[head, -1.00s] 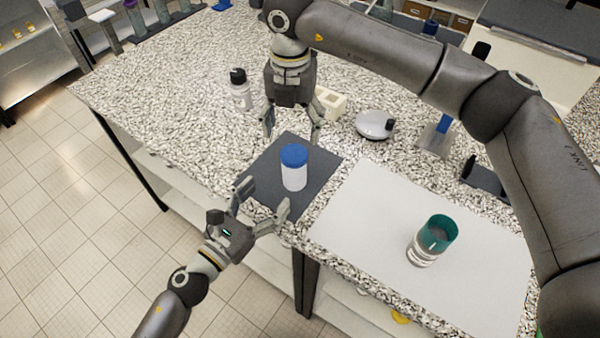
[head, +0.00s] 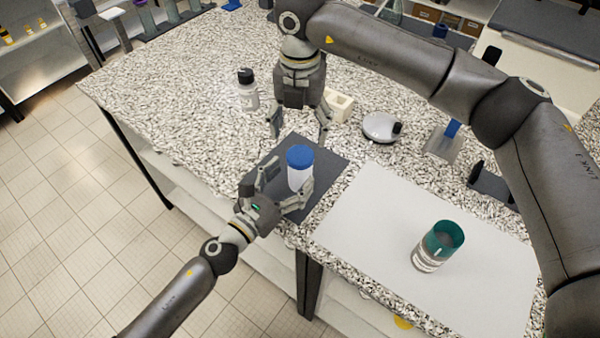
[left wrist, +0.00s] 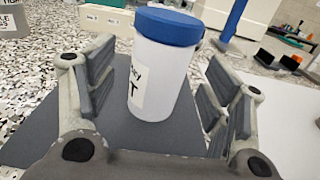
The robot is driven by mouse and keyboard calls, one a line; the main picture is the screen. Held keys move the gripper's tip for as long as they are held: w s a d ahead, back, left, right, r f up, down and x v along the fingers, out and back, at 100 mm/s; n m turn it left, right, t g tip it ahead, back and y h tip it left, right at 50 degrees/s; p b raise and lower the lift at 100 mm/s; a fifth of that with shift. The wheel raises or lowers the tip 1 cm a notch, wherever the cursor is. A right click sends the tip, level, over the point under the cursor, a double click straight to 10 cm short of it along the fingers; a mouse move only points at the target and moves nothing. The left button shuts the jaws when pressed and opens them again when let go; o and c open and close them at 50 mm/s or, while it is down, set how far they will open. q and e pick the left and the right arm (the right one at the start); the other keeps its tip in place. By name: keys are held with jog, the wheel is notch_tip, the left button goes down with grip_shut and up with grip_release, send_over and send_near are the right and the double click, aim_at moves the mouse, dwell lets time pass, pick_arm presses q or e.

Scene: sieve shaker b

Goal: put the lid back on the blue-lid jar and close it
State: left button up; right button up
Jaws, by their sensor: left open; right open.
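The white jar (head: 299,180) stands upright on the dark grey mat (head: 325,158). Its blue lid (head: 300,156) sits on top of it; I cannot tell whether it is tightened. In the left wrist view, the jar (left wrist: 160,75) with a printed label stands between my fingers, under the blue lid (left wrist: 169,24). My left gripper (head: 288,192) is open with its fingers on either side of the jar's body, with gaps visible. My right gripper (head: 299,136) is open, pointing down behind and above the jar, apart from it.
A glass with a green band (head: 440,245) stands on the white sheet (head: 375,225) at right. A dark-capped bottle (head: 248,92), a white block with holes (head: 340,106) and a round silver device (head: 380,128) stand behind. The speckled counter is clear at left.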

aim_at(293, 175)
pick_arm(q)
jog(key=shift+x, duration=2.05)
